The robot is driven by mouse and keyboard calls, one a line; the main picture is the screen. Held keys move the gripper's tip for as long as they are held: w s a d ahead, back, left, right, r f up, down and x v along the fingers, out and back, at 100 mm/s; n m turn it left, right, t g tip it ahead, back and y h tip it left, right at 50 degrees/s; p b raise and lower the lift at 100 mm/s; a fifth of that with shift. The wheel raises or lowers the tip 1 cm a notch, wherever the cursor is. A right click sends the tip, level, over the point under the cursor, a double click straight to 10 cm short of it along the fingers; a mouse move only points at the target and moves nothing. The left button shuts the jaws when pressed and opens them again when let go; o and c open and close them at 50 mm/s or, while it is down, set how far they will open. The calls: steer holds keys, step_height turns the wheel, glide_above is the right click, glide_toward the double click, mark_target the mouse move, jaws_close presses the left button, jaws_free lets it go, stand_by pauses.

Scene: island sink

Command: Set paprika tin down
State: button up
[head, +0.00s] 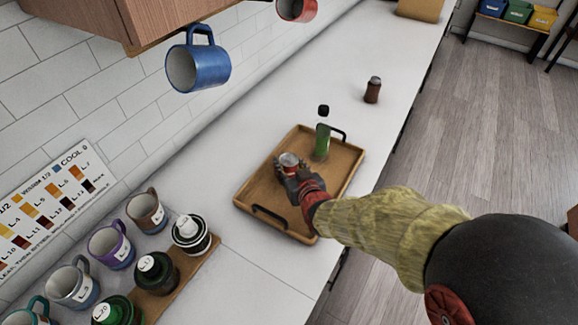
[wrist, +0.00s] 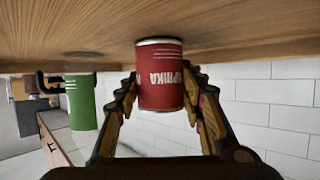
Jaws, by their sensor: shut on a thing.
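The paprika tin (head: 289,160) is small and red with a pale end, inside the wooden tray (head: 257,183) on the counter. My gripper (head: 298,178) is shut on it, with a finger on each side. In the wrist view, which is upside down, the red tin (wrist: 160,92) shows its PAPRIKA label between the fingers (wrist: 162,80). The tin is upright, its base at or very close to the tray floor (wrist: 240,35); I cannot tell whether it touches. My fingers partly hide it in the head view.
A brown shaker (head: 373,90) stands beyond the tray. Mugs (head: 112,246) and black jars (head: 157,272) fill the near left. A blue mug (head: 198,66) hangs above.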

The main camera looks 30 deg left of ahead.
steer(key=shift+f, duration=0.15)
steer(key=o, duration=1.2)
steer(key=shift+c, duration=0.2)
steer(key=shift+s+d+r, duration=0.1)
steer(key=shift+r, duration=0.25)
steer(key=p+v, duration=0.2)
steer(key=v, duration=0.9)
steer(key=shift+s+d+p, duration=0.25)
steer(key=shift+s+p, duration=0.05)
steer(key=shift+p, duration=0.1)
steer(key=shift+d, duration=0.1)
